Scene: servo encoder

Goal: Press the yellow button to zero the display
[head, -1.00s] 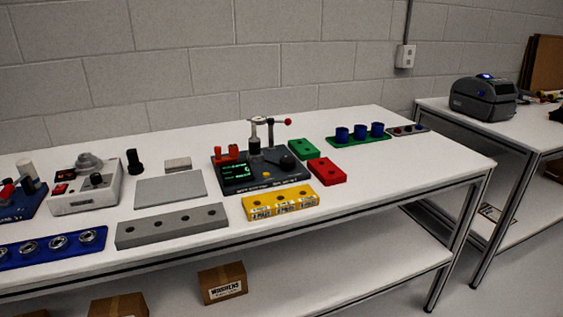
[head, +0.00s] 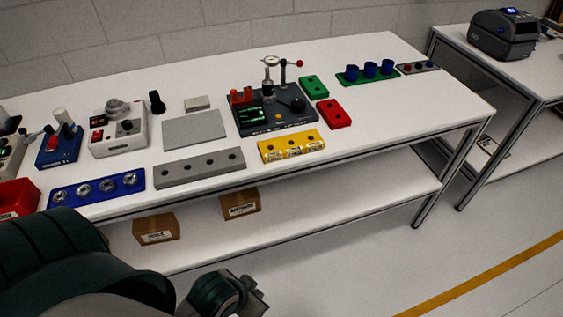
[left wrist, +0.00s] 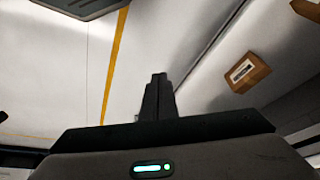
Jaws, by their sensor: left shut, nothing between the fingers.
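The dark device (head: 262,108) stands on the white workbench, with a green-lit display (head: 250,116) on its left side. A small yellow button (head: 280,117) is on its front part, right of the display. A dial gauge (head: 270,61) on a post rises behind. My left arm shows at the lower left of the head view, below and in front of the bench, well apart from the device. In the left wrist view my left gripper (left wrist: 158,78) has its dark fingers together, holding nothing, over the floor. My right gripper is not in view.
On the white workbench (head: 370,129), a yellow block (head: 291,146) lies in front of the device. Red (head: 334,113) and green (head: 313,87) blocks lie to its right, a grey holed block (head: 200,170) to its left front. Cardboard boxes (head: 240,203) sit on the lower shelf.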

